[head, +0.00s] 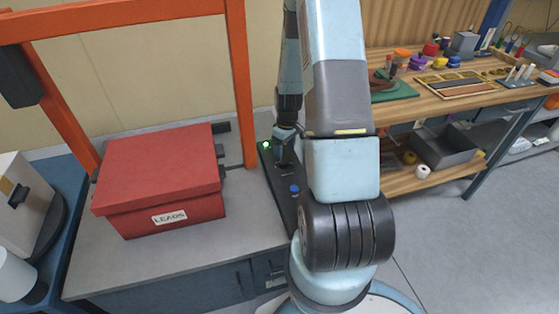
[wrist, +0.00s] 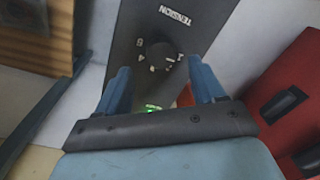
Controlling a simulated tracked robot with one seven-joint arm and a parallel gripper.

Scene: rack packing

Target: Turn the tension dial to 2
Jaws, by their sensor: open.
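The tension dial is a round black knob (wrist: 160,54) on a dark panel (wrist: 128,22), with the word TENSION and several small numbers printed in white around it. In the wrist view the word appears upside down. Which number the dial points to is too small to tell. My gripper (wrist: 158,78) is open, with one blue finger on each side below the dial, apart from it in the picture. In the head view the dark panel (head: 276,212) lies on the grey bench, and my gripper (head: 284,150) is above its far end. The dial is hidden there by my arm.
A red box (head: 160,175) labelled LEADS stands left of the panel, close to it. An orange frame (head: 243,85) rises behind the box. A blue knob (head: 294,189) and a green light (head: 266,145) show on the panel. A wooden workbench (head: 425,105) stands at the right.

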